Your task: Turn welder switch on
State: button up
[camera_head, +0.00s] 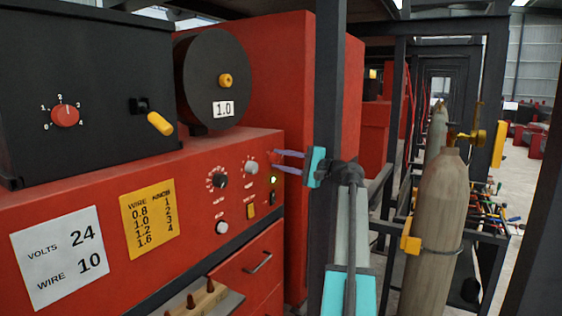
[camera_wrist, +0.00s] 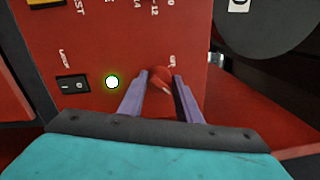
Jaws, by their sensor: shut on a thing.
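The red welder knob (camera_wrist: 160,78) sits on the red welder panel (camera_wrist: 120,45). In the wrist view it lies between the two purple fingers of my gripper (camera_wrist: 162,82), which are shut on it. In the head view, my gripper (camera_head: 273,160) reaches in from the right to the panel's upper right edge, and the fingers mostly hide the knob. A green-white indicator light (camera_wrist: 112,82) glows beside the knob; it also shows in the head view (camera_head: 273,180). A black rocker switch (camera_wrist: 72,84) marked I and 0 is beyond the light.
A black wire feeder box (camera_head: 85,90) with a wire spool (camera_head: 205,78) stands on the welder. A gas cylinder (camera_head: 440,210) is at right.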

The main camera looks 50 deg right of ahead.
jog(key=o, duration=1)
jog(key=shift+f, duration=0.1)
jog(key=shift+s+d, duration=0.1)
jog(key=shift+s, duration=0.05)
jog(key=b+v, duration=0.4)
jog(key=v, duration=0.9)
jog(key=shift+s, duration=0.35)
jog(key=shift+f, duration=0.1)
